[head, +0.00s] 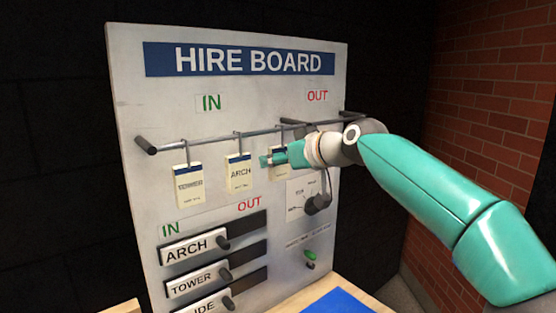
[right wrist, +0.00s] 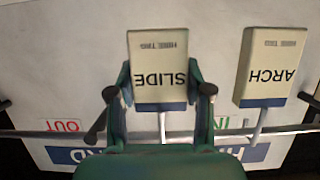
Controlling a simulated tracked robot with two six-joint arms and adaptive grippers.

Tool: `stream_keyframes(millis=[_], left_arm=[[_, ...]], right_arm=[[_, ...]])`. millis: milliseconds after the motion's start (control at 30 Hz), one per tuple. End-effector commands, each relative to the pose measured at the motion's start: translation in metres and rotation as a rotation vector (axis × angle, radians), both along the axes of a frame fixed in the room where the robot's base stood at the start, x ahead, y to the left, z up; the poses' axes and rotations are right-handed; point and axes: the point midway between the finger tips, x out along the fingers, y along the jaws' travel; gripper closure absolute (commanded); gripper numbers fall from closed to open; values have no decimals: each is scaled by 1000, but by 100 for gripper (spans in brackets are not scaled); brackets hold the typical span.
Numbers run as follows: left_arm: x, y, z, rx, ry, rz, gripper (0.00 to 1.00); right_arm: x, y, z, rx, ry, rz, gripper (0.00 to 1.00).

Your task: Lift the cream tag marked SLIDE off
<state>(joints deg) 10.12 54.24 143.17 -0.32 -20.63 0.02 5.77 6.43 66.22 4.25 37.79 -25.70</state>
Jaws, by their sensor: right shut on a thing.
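The cream SLIDE tag (right wrist: 158,55) has a blue band and appears upside down in the right wrist view. In the head view it (head: 278,174) is partly hidden by my right gripper (head: 273,159). The right gripper (right wrist: 159,92) is shut on the tag, one finger at each side edge. The tag's stem reaches to the rail (head: 215,138); whether the hook still bears on the rail I cannot tell. The tag is on the rail's right part, below and left of the red OUT label. My left gripper is not in view.
The ARCH tag (head: 239,173) hangs just left of the SLIDE tag, and the TOWER tag (head: 188,186) hangs farther left. Below are sliding name plates (head: 195,247), a dark rotary knob (head: 317,204) and a green switch (head: 310,256). A brick wall (head: 490,95) stands at right.

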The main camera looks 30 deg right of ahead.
Motion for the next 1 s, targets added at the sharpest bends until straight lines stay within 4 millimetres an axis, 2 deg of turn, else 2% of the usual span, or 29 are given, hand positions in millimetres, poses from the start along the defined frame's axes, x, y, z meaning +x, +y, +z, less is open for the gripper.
stream_keyframes(millis=[500, 867, 1000], left_arm=[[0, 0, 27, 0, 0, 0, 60], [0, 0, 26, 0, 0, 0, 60], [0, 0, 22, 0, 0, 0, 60]], right_arm=[[0, 0, 29, 0, 0, 0, 83], [0, 0, 29, 0, -1, 0, 83], [-6, -1, 28, 0, -2, -1, 83]])
